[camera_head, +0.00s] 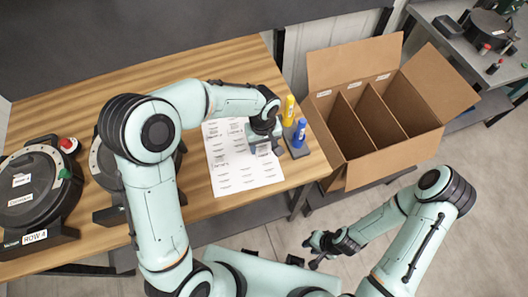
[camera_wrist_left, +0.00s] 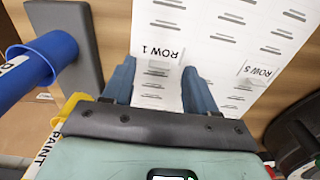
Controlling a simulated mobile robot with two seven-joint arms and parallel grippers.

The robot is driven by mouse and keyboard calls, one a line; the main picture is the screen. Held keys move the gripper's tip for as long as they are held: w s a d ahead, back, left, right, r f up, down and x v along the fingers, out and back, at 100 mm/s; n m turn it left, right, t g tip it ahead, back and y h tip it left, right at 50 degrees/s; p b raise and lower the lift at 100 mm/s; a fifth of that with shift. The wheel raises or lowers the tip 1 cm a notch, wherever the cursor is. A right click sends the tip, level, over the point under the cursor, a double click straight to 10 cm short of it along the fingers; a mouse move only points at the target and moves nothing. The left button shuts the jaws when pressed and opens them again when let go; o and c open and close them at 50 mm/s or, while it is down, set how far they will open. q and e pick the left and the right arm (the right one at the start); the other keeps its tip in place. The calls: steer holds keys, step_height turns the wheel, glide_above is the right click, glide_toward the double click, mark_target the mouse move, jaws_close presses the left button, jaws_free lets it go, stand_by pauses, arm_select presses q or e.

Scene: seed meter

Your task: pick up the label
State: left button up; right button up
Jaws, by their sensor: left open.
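A white label sheet (camera_head: 245,178) lies on the wooden table, printed with several rows of small labels. My left gripper (camera_head: 264,140) is over the sheet's right part in the head view. In the left wrist view the two blue-grey fingers of my left gripper (camera_wrist_left: 158,88) stand apart, with the sheet (camera_wrist_left: 225,45) visible between them. The label "ROW 1" (camera_wrist_left: 158,50) shows between the fingertips; I cannot tell whether they touch it. A "ROW 5" label (camera_wrist_left: 257,73) shows to the right. My right gripper (camera_head: 322,245) hangs over the floor, away from the table; its jaw state is unclear.
An open cardboard box (camera_head: 347,172) with three compartments stands right of the table. Round black seed meters (camera_head: 32,190) occupy the table's left.

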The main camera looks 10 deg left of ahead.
arm_select(q)
steer(key=shift+f, duration=0.75)
steer(key=c, duration=0.9)
steer(key=shift+r, duration=0.1)
